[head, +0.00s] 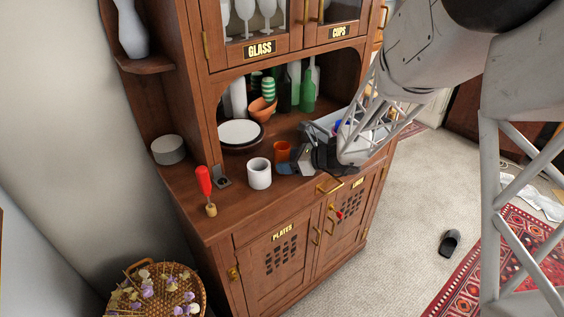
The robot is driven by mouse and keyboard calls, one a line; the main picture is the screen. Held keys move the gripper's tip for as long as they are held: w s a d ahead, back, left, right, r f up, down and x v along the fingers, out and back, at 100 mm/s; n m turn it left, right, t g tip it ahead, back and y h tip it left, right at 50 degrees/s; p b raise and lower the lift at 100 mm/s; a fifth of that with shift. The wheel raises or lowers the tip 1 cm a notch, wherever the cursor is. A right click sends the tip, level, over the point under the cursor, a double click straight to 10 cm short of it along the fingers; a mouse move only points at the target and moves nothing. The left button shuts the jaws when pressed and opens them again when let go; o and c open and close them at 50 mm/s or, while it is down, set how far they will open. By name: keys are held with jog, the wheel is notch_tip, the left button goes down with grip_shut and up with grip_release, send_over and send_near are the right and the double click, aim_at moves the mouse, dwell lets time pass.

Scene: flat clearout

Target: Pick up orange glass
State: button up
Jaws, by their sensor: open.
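The orange glass (282,151) is a small cup standing on the counter of the wooden cabinet (190,197), just right of a white cylinder. My gripper (296,163) reaches in from the right, low over the counter, with its fingers pointing left. It is open, with its fingers close to the right side of the glass. I cannot tell whether a finger touches the glass. No thing shows clearly between the fingers, and my gripper's dark body hides part of the counter behind it.
A white cylinder (259,173) stands close left of the glass. A plate stack (240,134), a terracotta bowl (262,109) and green bottles (307,92) stand behind. A red-handled tool (204,182) stands near the front left edge. A light bin (326,122) is at right.

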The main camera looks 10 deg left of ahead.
jog(key=shift+w+a+f, duration=0.15)
jog(key=shift+a+f, duration=0.15)
jog(key=shift+a, duration=0.3)
jog(key=c, duration=0.7)
